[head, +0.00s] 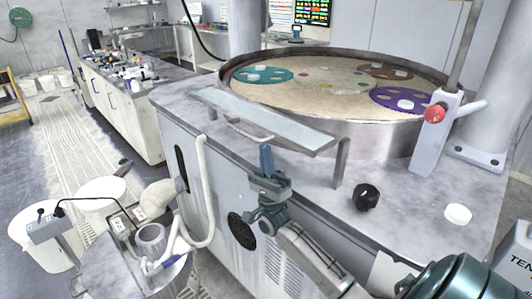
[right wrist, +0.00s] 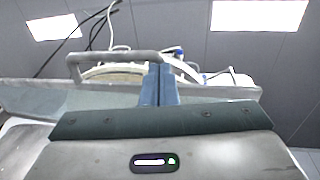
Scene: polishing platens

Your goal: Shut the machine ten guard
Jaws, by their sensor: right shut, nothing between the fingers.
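The machine ten guard (head: 290,125) is a long pale blue-grey panel with a bar handle (head: 248,131) on its front. It lies nearly flat along the front of the round polishing platen (head: 325,92), with a leg at its right end. My right gripper (head: 266,158) is shut and empty, pointing up just in front of the guard, below and right of the handle. In the right wrist view its blue fingers (right wrist: 160,85) are together; the handle (right wrist: 115,57) stands to their left, and the guard (right wrist: 35,100) spans behind. No touch is clear. My left gripper is out of view.
On the machine top (head: 400,205) are a black knob (head: 365,198) and a white round button (head: 457,213). A red stop button (head: 435,113) sits on a grey post at the right. Hoses (head: 203,190) and white buckets (head: 100,192) stand at the left. The aisle beyond is open.

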